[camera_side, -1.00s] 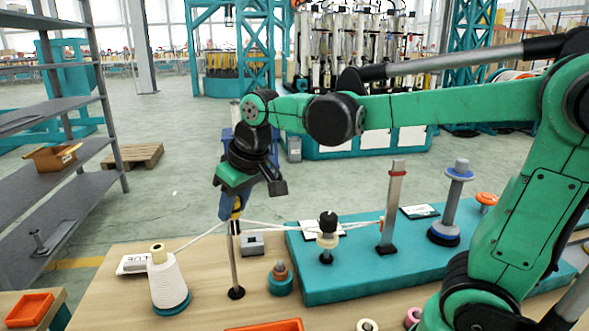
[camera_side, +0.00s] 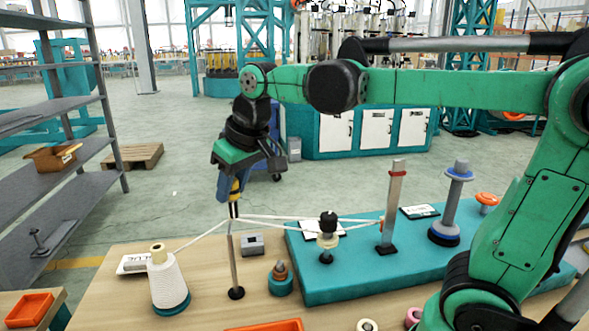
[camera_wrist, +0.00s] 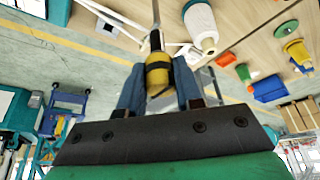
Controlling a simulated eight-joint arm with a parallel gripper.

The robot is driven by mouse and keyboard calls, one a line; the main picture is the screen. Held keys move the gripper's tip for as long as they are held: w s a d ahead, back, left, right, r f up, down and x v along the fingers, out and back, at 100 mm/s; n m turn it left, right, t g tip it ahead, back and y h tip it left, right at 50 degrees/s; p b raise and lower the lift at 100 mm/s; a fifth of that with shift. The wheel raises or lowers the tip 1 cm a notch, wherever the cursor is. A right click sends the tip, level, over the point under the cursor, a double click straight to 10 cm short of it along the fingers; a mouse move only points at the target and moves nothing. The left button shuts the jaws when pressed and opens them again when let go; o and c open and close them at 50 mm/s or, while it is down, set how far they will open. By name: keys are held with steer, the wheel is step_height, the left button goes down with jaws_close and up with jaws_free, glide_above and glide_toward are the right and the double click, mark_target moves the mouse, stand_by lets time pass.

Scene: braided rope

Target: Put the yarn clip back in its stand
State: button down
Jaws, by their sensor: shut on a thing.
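My gripper (camera_side: 231,194) is shut on the yarn clip (camera_side: 235,186), a yellow and black tool pointing down, above the table at the left. In the wrist view the clip (camera_wrist: 157,75) sits between my two blue fingers (camera_wrist: 158,92). Its dark tip is at or just above the thin metal post (camera_side: 233,266), where white yarn (camera_side: 205,237) passes; I cannot tell whether the tip touches the yarn. A small grey block (camera_side: 252,244) beside the post may be the stand, but I cannot tell for sure.
A white yarn cone (camera_side: 168,283) stands left of the post. A teal spool (camera_side: 280,282) is to its right. A teal board (camera_side: 340,287) carries a black-topped peg (camera_side: 327,238), a tall grey bar (camera_side: 392,205) and a blue-ringed post (camera_side: 452,204). An orange tray (camera_side: 268,326) is in front.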

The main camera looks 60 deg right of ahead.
steer(key=shift+w+d+r, duration=0.2)
steer(key=shift+r, duration=0.3)
steer(key=shift+w+d+r, duration=0.15)
steer(key=shift+r, duration=0.35)
steer(key=w+d+m, duration=0.1)
steer(key=w+d, duration=0.2)
steer(key=m+h, duration=0.1)
steer(key=m, duration=0.1)
glide_above(249, 237)
steer(key=s, duration=0.1)
step_height(249, 237, down, 11)
steer(key=shift+s+a, duration=0.25)
steer(key=shift+f, duration=0.15)
steer(key=shift+f, duration=2.5)
steer(key=shift+f, duration=1.65)
